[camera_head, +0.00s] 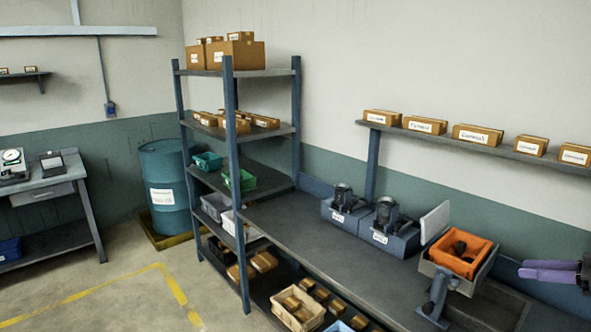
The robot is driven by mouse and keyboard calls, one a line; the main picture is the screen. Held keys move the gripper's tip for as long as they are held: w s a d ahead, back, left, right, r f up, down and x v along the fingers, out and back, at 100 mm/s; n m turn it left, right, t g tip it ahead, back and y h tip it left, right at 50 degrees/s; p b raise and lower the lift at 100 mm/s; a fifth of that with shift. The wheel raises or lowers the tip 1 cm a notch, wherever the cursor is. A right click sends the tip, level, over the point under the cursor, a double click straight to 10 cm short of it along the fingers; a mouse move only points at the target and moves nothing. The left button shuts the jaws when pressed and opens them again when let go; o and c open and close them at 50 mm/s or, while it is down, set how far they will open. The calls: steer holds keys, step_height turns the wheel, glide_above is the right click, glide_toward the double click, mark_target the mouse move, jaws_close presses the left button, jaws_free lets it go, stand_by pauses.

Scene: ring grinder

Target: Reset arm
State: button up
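My gripper (521,269) is at the right edge of the head view, with two purple fingers pointing left. The fingers lie close together in the picture, and I cannot tell whether there is a gap between them. Nothing shows at the fingertips. The gripper appears above the right end of the workbench (300,235), to the right of an orange-lined tray (484,268). The tray sits tilted on a grey stand and has small dark parts in it. The rest of my arm is mostly out of the picture.
Two blue-grey machines (345,209) (388,232) stand on the bench, with an upright pale panel (435,222) beside them. A wall shelf (470,143) with several boxes runs behind. A tall rack (246,190), a blue barrel (163,185) and a side table (45,187) are left.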

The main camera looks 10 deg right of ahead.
steer(key=w+a+f+m+g+b, duration=0.15)
steer(key=w+a+f, duration=0.25)
steer(key=a+f, duration=0.5)
steer(key=w+a+f+m+g+b, duration=0.1)
steer(key=w+a+f+m+g, duration=0.15)
steer(key=a+f, duration=0.7)
steer(key=w+a+f+m+g+b, duration=0.15)
steer(key=w+a+f, duration=0.25)
steer(key=f, duration=1.1)
steer(key=s+a+f+g+b, duration=0.1)
steer(key=s+a+f+g, duration=0.15)
steer(key=a+f, duration=0.5)
steer(key=s+a+f+g+b, duration=0.1)
steer(key=s+a+f+g, duration=0.15)
steer(key=a+f, duration=0.55)
steer(key=s+a+f+g+h+b, duration=0.2)
steer(key=s+a+f, duration=0.4)
steer(key=s+f, duration=0.5)
steer(key=s+a+f+g+h+b, duration=0.1)
steer(key=s+a+f+g+h, duration=0.3)
steer(key=s+a+f, duration=0.3)
steer(key=s+f+h, duration=0.1)
steer(key=s+f, duration=0.4)
steer(key=shift+b, duration=0.35)
steer(key=shift+g, duration=0.25)
steer(key=shift+a, duration=0.1)
